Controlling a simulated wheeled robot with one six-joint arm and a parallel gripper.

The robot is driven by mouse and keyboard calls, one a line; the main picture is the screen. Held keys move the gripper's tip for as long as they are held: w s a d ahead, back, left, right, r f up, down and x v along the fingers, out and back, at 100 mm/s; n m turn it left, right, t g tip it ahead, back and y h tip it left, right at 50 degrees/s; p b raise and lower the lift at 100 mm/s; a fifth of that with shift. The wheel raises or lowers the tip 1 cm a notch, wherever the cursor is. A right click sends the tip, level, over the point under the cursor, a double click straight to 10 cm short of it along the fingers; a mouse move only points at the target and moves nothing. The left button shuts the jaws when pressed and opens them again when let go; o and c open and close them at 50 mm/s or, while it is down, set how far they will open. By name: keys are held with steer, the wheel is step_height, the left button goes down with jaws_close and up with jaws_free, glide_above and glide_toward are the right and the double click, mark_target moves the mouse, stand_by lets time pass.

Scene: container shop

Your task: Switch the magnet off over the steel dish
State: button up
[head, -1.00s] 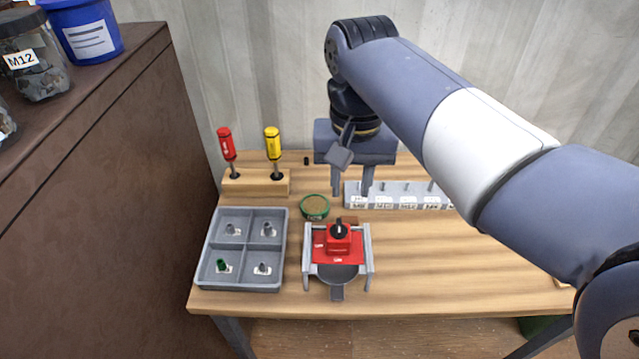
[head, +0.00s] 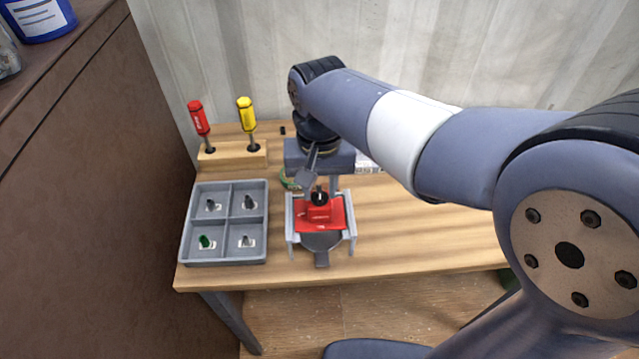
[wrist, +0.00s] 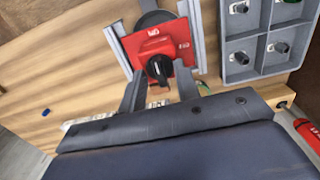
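The magnet is a red block (head: 319,212) with a black knob (head: 320,197) on top, sitting on a red sheet (head: 335,222) across a grey rail frame (head: 350,232). The block (wrist: 152,45) and knob (wrist: 159,69) also show in the wrist view. The steel dish (head: 321,241) is dark and round, with a short handle, and lies at the front of the frame, partly hidden under the sheet. My gripper (wrist: 160,90) is open and empty. Its fingers are apart, just behind the knob, and I see no contact.
A grey four-compartment tray (head: 225,258) stands left of the frame. A wooden block (head: 230,158) holds a red and a yellow screwdriver behind it. A green-rimmed round dish (head: 288,181) is partly hidden behind my gripper. The table's right side is clear.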

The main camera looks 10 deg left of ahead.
jaws_close()
stand_by(0.3)
steer(key=shift+m, duration=0.3)
steer(key=m+p, duration=0.1)
steer(key=m, duration=0.2)
steer(key=shift+r+m, duration=0.1)
steer(key=shift+m, duration=0.2)
steer(key=m+p, duration=0.1)
steer(key=m, duration=0.3)
steer(key=shift+m, duration=0.3)
steer(key=m+p, duration=0.1)
steer(key=m, duration=0.3)
steer(key=shift+m, duration=0.3)
steer(key=m, duration=0.4)
steer(key=shift+p, duration=0.35)
steer(key=shift+m, duration=0.3)
